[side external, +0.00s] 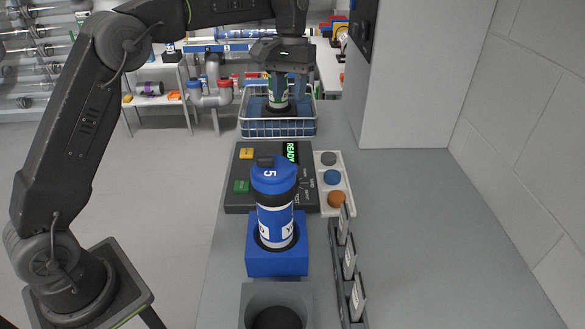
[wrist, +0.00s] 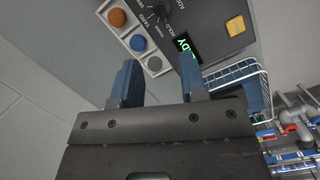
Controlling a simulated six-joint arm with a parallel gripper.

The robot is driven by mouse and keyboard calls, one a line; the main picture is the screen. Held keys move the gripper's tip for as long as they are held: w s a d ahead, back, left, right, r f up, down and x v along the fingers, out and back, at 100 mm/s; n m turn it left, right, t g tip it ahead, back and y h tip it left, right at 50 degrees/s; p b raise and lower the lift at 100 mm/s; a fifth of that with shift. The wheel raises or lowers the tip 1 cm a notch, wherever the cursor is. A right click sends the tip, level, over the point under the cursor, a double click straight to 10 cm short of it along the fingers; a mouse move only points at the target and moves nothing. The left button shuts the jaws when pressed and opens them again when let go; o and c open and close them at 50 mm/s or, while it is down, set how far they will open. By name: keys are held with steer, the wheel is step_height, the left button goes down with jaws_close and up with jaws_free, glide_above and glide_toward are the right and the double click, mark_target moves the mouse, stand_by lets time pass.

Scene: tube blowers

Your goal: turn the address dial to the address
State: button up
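A blue-capped carrier (side external: 275,222) stands upright in a blue block (side external: 277,263). Its cap (side external: 275,177) shows a white 5 and a black piece on top; whether this is the address dial is unclear. A dark console (side external: 237,203) behind it has a green READY display (side external: 290,152). The wrist view shows a dark knob (wrist: 150,17) on the console with lettered positions, partly cut off by the top edge. My gripper (side external: 284,98) is over the wire basket area, beyond the console. Its fingers are apart with nothing between them in the wrist view (wrist: 158,65).
A pale strip with grey, blue and orange round buttons (side external: 332,177) lies right of the console. A grey socket (side external: 276,293) and a rack of tags (side external: 349,262) stand in front. The counter's right side is clear.

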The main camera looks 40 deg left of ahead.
steer(key=w+a+f+n+g, duration=0.1)
steer(key=w+f+g, duration=0.1)
steer(key=w+f, duration=0.45)
steer(key=x, duration=0.5)
steer(key=s+x, duration=0.1)
steer(key=x, duration=1)
steer(key=shift+s+d+r, duration=0.15)
steer(key=shift+d+r, duration=0.05)
steer(key=shift+r, duration=0.1)
steer(key=shift+c, duration=0.4)
steer(key=shift+h, duration=0.3)
jaws_close()
